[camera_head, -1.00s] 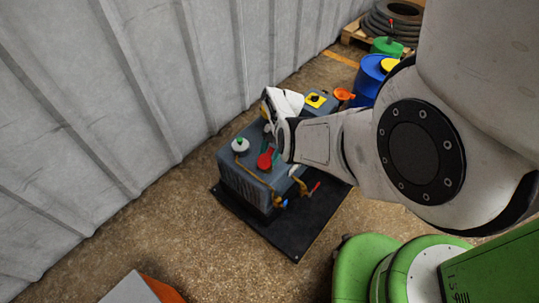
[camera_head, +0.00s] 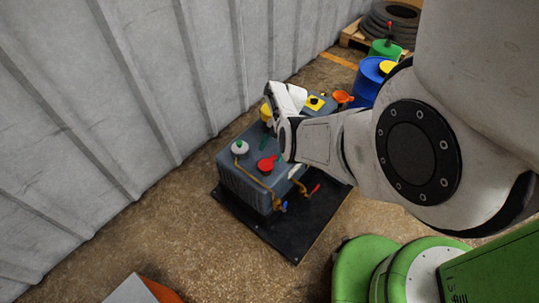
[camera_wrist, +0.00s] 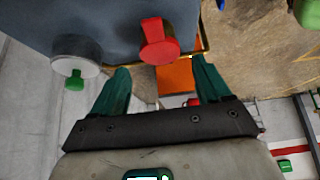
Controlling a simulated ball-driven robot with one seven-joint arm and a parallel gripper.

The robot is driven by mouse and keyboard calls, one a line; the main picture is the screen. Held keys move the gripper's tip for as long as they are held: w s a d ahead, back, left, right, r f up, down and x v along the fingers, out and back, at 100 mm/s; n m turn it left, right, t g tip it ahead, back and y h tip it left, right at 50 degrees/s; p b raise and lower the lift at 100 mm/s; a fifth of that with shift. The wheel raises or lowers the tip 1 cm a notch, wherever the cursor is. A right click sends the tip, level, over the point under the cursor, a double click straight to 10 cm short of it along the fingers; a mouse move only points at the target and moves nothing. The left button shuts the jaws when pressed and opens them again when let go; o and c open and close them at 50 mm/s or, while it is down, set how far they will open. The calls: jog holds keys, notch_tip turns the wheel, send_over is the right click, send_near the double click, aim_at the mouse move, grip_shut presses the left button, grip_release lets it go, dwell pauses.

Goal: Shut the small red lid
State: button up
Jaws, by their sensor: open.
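The small red lid (camera_head: 266,165) is on the top of a grey box-like unit (camera_head: 240,180), near its front edge. It has a round body with a tab. In the wrist view the red lid (camera_wrist: 158,42) is just beyond the fingertips, between their lines. I cannot tell whether it stands open or shut. My gripper (camera_wrist: 161,68) is open, its two teal fingers apart with nothing held between them. In the head view my wrist hides much of the gripper, which is above the unit, beyond the lid.
A white knob with a green top (camera_head: 240,147) is left of the lid. A yellow part (camera_head: 316,102) and an orange funnel-like part (camera_head: 342,97) are farther back. Brown pipes with blue and red handles (camera_head: 314,188) are at the front. A corrugated wall (camera_head: 150,90) stands behind.

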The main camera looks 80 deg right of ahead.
jog(key=v, duration=0.7)
jog(key=shift+d+r+p, duration=0.2)
jog(key=shift+p, duration=0.15)
jog(key=w+a+m+g+h+p, duration=0.1)
jog(key=w+a+m+g+p, duration=0.2)
jog(key=a, duration=0.7)
jog(key=w+a+m+g+h+p, duration=0.1)
jog(key=w+a+m+h+p, duration=0.3)
jog(key=a, duration=0.6)
jog(key=s+a+r+m+p, duration=0.1)
jog(key=s+a+r+m, duration=0.1)
jog(key=a+r, duration=0.5)
jog(key=s+a+r+m+t+p, duration=0.1)
jog(key=s+a+r+m, duration=0.1)
jog(key=a+r, duration=0.6)
jog(key=a, duration=0.3)
jog(key=shift+a+m+t+h, duration=0.3)
jog(key=shift+a+m, duration=0.05)
jog(key=shift+m, duration=0.05)
jog(key=shift+s, duration=0.1)
